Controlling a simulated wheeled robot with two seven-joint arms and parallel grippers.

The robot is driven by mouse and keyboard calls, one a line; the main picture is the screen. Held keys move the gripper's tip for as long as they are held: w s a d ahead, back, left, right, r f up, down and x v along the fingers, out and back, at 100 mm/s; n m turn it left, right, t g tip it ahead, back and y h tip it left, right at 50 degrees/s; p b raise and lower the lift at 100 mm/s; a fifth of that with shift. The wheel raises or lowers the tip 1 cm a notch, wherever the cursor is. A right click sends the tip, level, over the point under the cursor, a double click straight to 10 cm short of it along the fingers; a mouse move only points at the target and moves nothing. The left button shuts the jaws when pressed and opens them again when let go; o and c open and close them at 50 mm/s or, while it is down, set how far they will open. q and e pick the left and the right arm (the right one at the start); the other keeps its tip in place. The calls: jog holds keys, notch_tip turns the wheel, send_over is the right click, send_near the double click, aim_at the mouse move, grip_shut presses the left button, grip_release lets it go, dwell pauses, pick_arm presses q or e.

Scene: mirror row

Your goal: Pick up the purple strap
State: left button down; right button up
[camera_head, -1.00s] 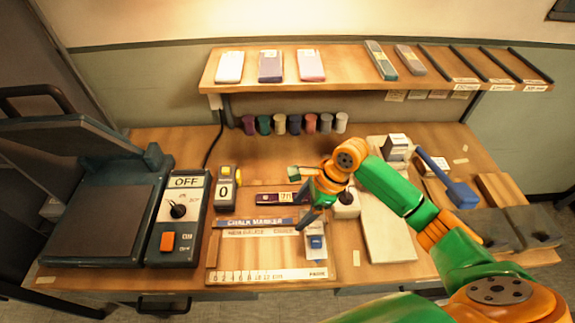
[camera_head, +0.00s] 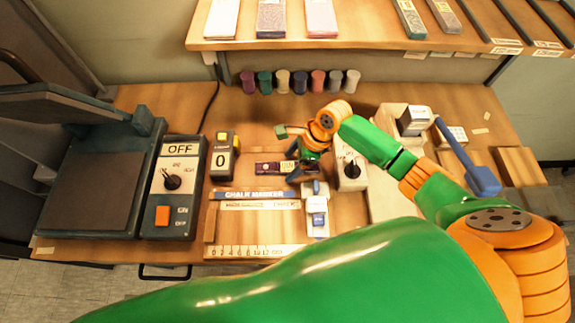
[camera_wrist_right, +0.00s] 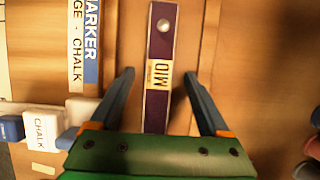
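The purple strap (camera_head: 266,168) lies flat on the desk behind the chalk marker board in the head view. In the right wrist view the strap (camera_wrist_right: 157,50) runs lengthwise up the picture, dark purple with a round silver stud and a pale label reading MID. My right gripper (camera_head: 300,172) is at the strap's right part in the head view and partly covers it. In the wrist view the right gripper (camera_wrist_right: 159,76) is open, with one blue finger on each side of the strap and gaps between. My left gripper is out of view.
A white block with a dial (camera_head: 350,170) stands right of the gripper. A white and blue chalk device (camera_head: 317,208) sits close in front. A yellow-black counter (camera_head: 222,160) is left. Several coloured cylinders (camera_head: 300,82) line the back, below a shelf (camera_head: 350,38).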

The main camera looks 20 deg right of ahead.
jog(key=shift+s+r, duration=0.1)
jog(key=shift+s, duration=0.05)
jog(key=c, duration=0.7)
grip_shut()
jog(key=shift+r, duration=0.1)
